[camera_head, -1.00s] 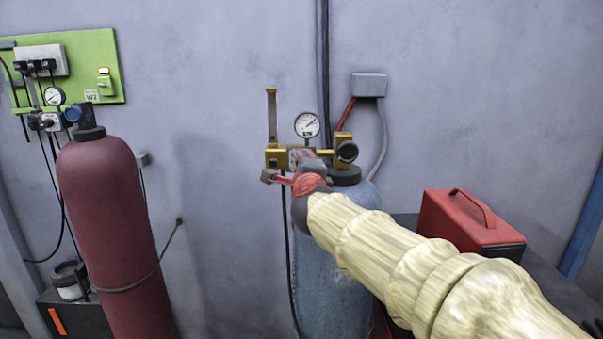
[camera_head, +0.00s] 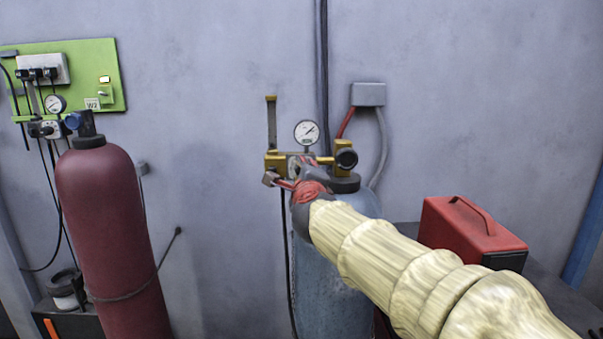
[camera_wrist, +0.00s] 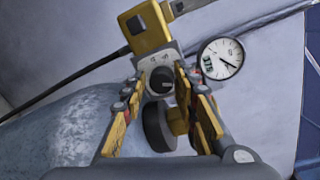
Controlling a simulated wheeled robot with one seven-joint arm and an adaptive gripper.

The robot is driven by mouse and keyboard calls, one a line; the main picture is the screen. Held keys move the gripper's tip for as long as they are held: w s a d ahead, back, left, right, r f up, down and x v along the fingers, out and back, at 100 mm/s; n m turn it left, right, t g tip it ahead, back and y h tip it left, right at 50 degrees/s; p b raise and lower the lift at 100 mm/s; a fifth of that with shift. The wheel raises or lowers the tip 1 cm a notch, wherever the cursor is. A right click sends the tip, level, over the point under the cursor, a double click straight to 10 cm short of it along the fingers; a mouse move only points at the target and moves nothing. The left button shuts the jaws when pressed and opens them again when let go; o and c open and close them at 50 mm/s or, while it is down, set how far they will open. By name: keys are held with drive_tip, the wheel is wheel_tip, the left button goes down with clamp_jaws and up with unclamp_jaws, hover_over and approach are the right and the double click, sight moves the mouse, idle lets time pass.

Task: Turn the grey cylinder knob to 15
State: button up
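The grey-blue cylinder (camera_head: 318,285) stands upright at the wall, partly hidden behind my arm. A brass regulator sits on top, with a round gauge (camera_head: 306,133) above it. In the wrist view the gauge (camera_wrist: 221,59) is right of the fingers. The small dark round knob (camera_wrist: 161,80) sits on a grey marked plate (camera_wrist: 146,66); its marks are too small to read. My gripper (camera_wrist: 160,76) is open, with its fingertips on either side of the knob. I cannot tell whether they touch it. In the head view my gripper (camera_head: 286,175) is at the regulator and hides the knob.
A dark handwheel (camera_wrist: 158,127) on a brass stem is close between my fingers. A dark red cylinder (camera_head: 110,230) stands left, below a green panel (camera_head: 85,60). A red toolbox (camera_head: 462,232) is to the right. A grey wall box (camera_head: 368,94) hangs above.

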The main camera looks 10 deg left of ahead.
drive_tip(key=shift+o, duration=1)
drive_tip(key=shift+s+r, duration=0.1)
drive_tip(key=f+v, duration=0.1)
drive_tip(key=v, duration=1)
drive_tip(key=shift+s+r, duration=0.4)
drive_tip(key=shift+r, duration=0.1)
drive_tip(key=shift+d, duration=0.1)
